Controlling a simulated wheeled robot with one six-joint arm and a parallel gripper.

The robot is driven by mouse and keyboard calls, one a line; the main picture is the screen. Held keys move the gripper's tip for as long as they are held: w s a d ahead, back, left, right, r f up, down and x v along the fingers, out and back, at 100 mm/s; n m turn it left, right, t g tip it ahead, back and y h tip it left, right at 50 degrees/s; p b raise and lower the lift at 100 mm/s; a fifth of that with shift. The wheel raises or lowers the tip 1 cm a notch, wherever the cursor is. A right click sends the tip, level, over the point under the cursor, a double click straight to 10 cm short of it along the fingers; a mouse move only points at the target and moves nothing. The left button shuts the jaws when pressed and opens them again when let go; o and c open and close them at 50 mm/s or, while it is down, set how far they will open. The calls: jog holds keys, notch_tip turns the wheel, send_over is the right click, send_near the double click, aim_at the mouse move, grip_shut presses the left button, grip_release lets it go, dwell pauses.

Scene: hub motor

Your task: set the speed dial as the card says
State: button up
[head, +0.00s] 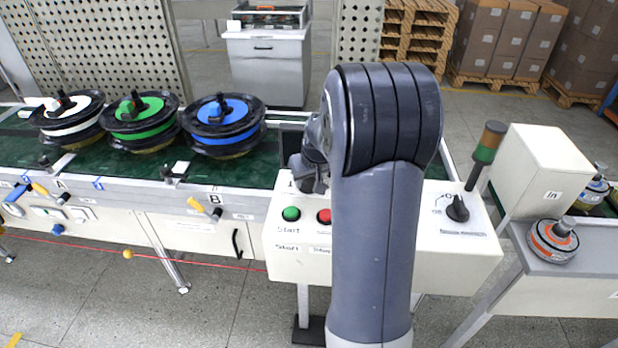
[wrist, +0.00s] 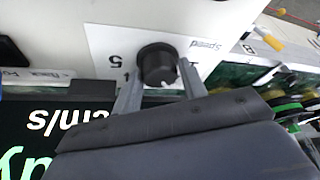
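The black speed dial (wrist: 157,65) shows in the wrist view on a white plate marked "Speed", with the figure 5 beside it, upside down. My gripper (wrist: 160,72) has one finger on each side of the dial. The fingertips are at or very close to its sides; contact is unclear. The dial's exact setting is unclear. In the head view my arm covers the dial, and my gripper (head: 309,172) is partly hidden at the panel's upper left. A dark display (wrist: 60,130) with upside-down "cm/s" lies lower left in the wrist view. I cannot identify the card.
The control panel (head: 440,262) carries a green button (head: 291,213), a red button (head: 324,216) and another black selector knob (head: 457,208). A signal light (head: 486,150) stands at right. Several hub motors, including a blue one (head: 222,125), stand on the conveyor at left.

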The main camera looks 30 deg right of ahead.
jog(key=c, duration=0.6)
jog(key=shift+m, duration=0.3)
jog(key=m+h, duration=0.1)
jog(key=m, duration=0.1)
jog(key=shift+a+m, duration=0.15)
jog(key=shift+m, duration=0.15)
jog(key=m+h+b, duration=0.1)
jog(key=m, duration=0.1)
jog(key=m+g+b, duration=0.1)
jog(key=m+b, duration=0.1)
jog(key=shift+w+a+f+h, duration=0.1)
jog(key=shift+w+f+h, duration=0.05)
jog(key=shift+h, duration=0.25)
jog(key=m+g+b, duration=0.1)
jog(key=m+b, duration=0.1)
jog(key=m, duration=0.2)
jog(key=shift+w+h, duration=0.1)
jog(key=shift+h, duration=0.3)
jog(key=shift+m+g+h+b, duration=0.4)
jog(key=shift+m+g, duration=0.5)
jog(key=shift+m, duration=0.9)
jog(key=shift+a, duration=0.1)
